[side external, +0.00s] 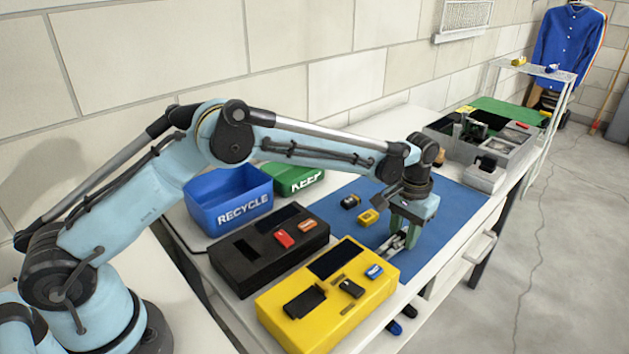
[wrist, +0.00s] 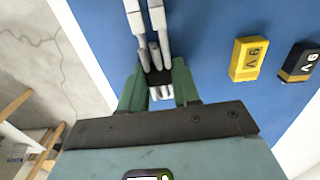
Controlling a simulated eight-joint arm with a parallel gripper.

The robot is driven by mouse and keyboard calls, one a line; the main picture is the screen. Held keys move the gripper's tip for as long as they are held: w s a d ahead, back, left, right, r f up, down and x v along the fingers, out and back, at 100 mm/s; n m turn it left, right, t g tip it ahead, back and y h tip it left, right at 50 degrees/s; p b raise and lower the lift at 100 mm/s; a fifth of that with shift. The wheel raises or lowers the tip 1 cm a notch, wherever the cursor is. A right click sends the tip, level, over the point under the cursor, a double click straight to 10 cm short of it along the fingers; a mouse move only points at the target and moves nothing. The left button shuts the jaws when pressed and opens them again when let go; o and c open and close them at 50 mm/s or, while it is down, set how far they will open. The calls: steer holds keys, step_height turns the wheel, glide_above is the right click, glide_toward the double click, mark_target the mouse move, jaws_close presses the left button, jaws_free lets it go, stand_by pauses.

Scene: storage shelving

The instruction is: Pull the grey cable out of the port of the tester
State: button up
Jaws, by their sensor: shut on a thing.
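The tester, a yellow box (side external: 360,309) with a dark screen, stands at the front of the table. A blue-and-white battery (side external: 374,271) and dark pieces are on its top. My gripper (side external: 388,249) is low over the blue mat, right behind the tester's back right corner. The port and the plug are hidden from both views.
A yellow battery (wrist: 247,60) and a black battery (wrist: 299,62) lie on the blue mat (wrist: 210,25). A black box (side external: 267,263) stands beside the tester. The blue RECYCLE bin (side external: 229,200) and green KEEP bin (side external: 289,179) are behind. The mat's right part is clear.

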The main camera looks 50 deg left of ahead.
mark_target(388, 249)
steer(key=shift+f, duration=0.4)
steer(key=o, duration=1)
steer(key=shift+w, duration=0.1)
steer(key=shift+o, duration=0.6)
steer(key=shift+r, duration=0.55)
steer(key=s, duration=0.5)
steer(key=shift+s+r, duration=0.2)
steer(key=shift+s, duration=0.05)
step_height(388, 249, up, 12)
steer(key=r, duration=0.1)
steer(key=s+a+r+t, duration=0.3)
steer(key=s+a+r, duration=0.1)
steer(key=s+a, duration=0.3)
steer(key=s+a+f+t, duration=0.4)
steer(key=s+a, duration=0.3)
steer(key=s, duration=0.4)
steer(key=shift+s, duration=0.4)
